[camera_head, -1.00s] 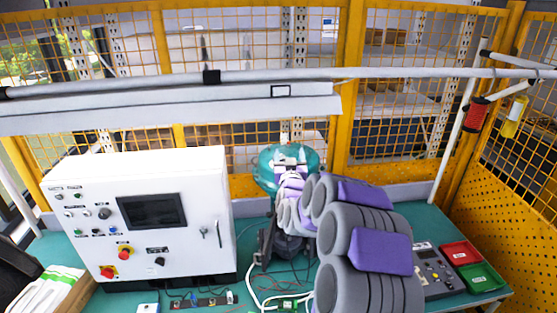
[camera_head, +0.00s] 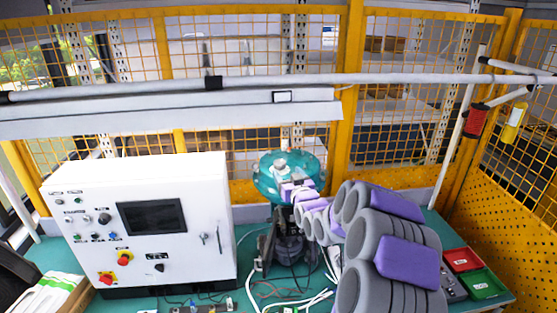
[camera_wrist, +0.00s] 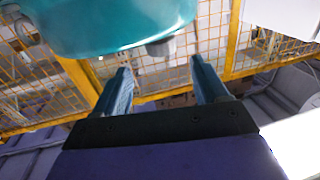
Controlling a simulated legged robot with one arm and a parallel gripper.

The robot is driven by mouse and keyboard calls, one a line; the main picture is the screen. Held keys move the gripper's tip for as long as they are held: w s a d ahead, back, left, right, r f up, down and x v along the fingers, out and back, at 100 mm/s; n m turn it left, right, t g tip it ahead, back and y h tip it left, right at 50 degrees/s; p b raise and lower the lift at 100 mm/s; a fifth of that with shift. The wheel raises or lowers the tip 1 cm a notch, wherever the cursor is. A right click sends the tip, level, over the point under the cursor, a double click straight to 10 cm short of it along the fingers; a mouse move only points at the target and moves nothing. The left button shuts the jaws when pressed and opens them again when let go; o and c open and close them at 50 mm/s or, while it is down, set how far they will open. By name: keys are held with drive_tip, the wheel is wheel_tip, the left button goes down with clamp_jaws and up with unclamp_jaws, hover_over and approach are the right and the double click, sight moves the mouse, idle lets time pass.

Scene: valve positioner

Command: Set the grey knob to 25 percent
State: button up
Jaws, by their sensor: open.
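In the head view my gripper is at the near side of the teal body, partly hidden by the arm.
A white control box (camera_head: 75,210) with a screen, buttons and a dark knob (camera_head: 104,219) stands at left. Cables lie on the teal table. Yellow mesh fence (camera_head: 355,100) and a white rail (camera_head: 250,82) are behind.

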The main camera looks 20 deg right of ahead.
sight(278, 160)
drive_tip(key=w, duration=0.3)
drive_tip(key=w+p, duration=0.1)
drive_tip(key=w, duration=0.3)
drive_tip(key=w+d, duration=0.1)
drive_tip(key=w, duration=0.2)
drive_tip(key=shift+w+p, duration=0.3)
drive_tip(key=shift+p, duration=0.05)
drive_tip(key=c, duration=1)
drive_tip(key=shift+o, duration=0.2)
drive_tip(key=shift+f+h+b, duration=0.15)
drive_tip(key=shift+h+b, duration=0.35)
drive_tip(key=shift+b, duration=0.1)
